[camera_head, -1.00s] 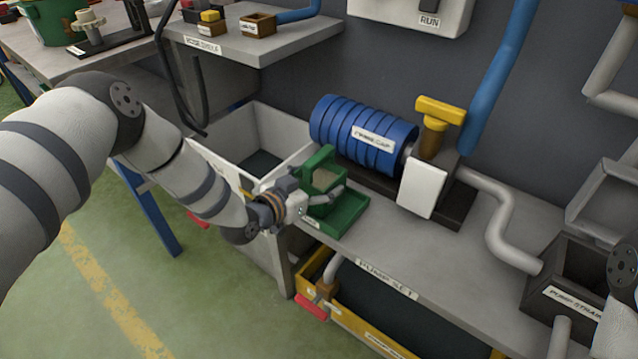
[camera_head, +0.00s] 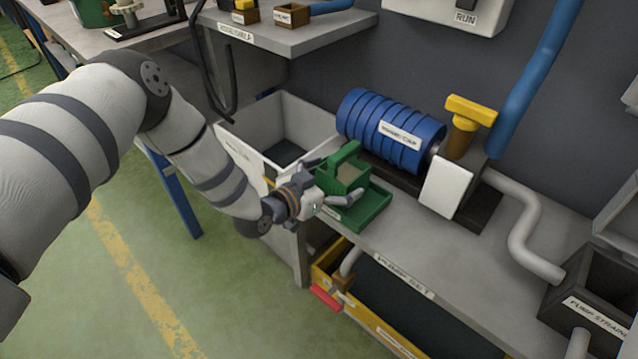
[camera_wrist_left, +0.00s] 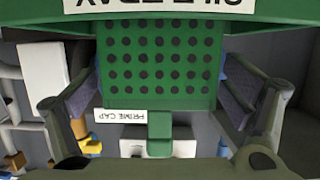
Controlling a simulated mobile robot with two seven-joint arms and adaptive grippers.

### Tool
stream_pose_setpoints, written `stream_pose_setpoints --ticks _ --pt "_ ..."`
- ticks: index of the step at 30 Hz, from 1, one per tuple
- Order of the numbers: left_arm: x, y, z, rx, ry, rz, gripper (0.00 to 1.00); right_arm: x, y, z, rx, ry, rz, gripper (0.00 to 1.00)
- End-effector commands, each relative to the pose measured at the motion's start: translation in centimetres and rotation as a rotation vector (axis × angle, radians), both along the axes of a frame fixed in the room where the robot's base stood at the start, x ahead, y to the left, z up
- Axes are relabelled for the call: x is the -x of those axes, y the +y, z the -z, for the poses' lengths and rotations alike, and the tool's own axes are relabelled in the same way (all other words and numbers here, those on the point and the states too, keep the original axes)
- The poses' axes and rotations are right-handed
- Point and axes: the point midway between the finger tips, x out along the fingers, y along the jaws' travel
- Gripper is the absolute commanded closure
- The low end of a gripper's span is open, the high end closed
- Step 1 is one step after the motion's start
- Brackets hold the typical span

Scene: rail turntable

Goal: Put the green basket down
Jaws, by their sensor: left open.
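The green basket (camera_head: 347,167), with a handle on top, stands upright at the green tray (camera_head: 372,211) on the bench and appears to rest in it. My left gripper (camera_head: 329,182) is open, with its fingers on either side of the basket. In the left wrist view the basket's perforated face (camera_wrist_left: 160,62) lies between the two spread fingers, with narrow gaps beside it. The tray (camera_wrist_left: 270,32) carries an upside-down label at the top there. The basket's underside is hidden. My right gripper is not in view.
A grey bin (camera_head: 255,126) is at the left. A yellow-edged box (camera_head: 375,322) sits below the bench edge. Bare bench (camera_head: 432,245) lies right of the tray.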

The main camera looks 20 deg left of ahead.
Motion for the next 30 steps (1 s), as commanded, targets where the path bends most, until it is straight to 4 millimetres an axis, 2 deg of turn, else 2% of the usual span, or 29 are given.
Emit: stream_pose_setpoints --ticks 1,9,13,17,20,22,23,24,26,27,30 --pt "0.9 0.4 -1.3 0.002 -0.008 -0.001 0.07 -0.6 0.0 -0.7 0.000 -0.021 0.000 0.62" --pt "6.6 2.5 -3.0 0.002 -0.009 -0.001 0.07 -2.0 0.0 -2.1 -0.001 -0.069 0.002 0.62" --pt "8.2 3.1 -3.2 0.001 -0.007 0.001 0.07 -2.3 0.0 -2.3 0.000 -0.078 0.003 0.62" --pt "8.7 3.2 -3.1 0.001 -0.005 0.000 0.07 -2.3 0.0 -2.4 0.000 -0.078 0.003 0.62" --pt "9.7 2.7 -1.8 0.005 0.052 0.004 0.07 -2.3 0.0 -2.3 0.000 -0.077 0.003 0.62" --pt "13.1 1.3 1.5 0.014 0.217 0.006 0.07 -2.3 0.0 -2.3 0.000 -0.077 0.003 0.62" --pt "15.5 0.7 3.4 0.015 0.322 0.002 0.07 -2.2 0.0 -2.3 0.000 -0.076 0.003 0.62" --pt "19.5 0.0 6.0 0.011 0.482 -0.007 0.07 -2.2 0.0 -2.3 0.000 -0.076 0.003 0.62" --pt "26.3 -0.4 9.0 -0.012 0.731 -0.038 0.07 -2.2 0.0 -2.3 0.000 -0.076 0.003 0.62" --pt "30.8 -0.2 10.3 -0.037 0.885 -0.068 0.07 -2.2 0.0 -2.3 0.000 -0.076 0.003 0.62" --pt "41.1 1.4 11.0 -0.121 1.209 -0.160 0.07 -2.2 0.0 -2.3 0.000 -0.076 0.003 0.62"
